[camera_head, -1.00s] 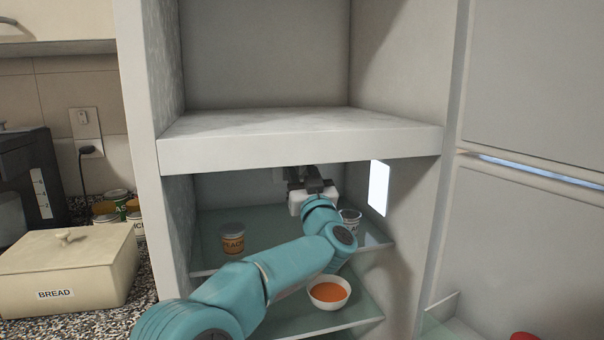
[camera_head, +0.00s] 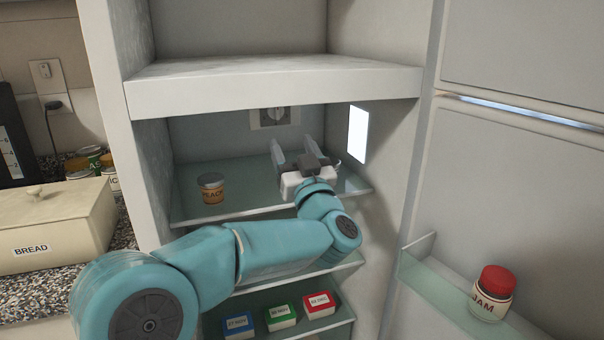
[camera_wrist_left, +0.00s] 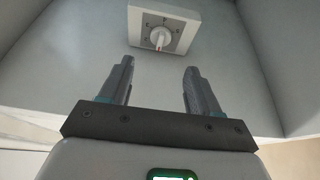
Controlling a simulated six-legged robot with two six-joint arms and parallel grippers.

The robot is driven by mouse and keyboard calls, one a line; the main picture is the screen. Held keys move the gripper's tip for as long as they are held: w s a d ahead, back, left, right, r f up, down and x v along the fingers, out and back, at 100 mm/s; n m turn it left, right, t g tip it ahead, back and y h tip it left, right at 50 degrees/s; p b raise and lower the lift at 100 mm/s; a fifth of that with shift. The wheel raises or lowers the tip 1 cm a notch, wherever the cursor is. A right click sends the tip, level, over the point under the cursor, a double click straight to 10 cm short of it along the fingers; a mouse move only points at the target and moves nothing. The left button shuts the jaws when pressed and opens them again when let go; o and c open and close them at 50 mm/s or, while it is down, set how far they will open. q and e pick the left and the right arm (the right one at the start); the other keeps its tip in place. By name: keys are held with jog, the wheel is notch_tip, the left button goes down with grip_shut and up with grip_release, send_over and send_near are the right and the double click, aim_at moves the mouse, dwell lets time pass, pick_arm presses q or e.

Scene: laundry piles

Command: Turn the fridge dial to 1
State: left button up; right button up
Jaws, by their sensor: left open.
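The fridge dial (camera_head: 275,116) is a round white knob on a pale square plate on the back wall of the fridge, above the top glass shelf. In the left wrist view the dial (camera_wrist_left: 160,37) is at the top centre, with a red mark on the knob's lower edge and small markings around it that are too small to read. My left gripper (camera_head: 292,145) is inside the fridge, open and empty, below the dial and apart from it. In the left wrist view its two fingers (camera_wrist_left: 158,78) point up toward the dial plate. My right gripper is not in view.
A peach jar (camera_head: 211,188) stands left on the top glass shelf (camera_head: 190,215). Several coloured boxes (camera_head: 282,317) sit on a lower shelf. A bright panel (camera_head: 358,134) is on the right wall. The open door holds a jam jar (camera_head: 493,292).

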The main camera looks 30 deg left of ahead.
pick_arm(q)
jog(key=v, duration=0.6)
dwell(0.3)
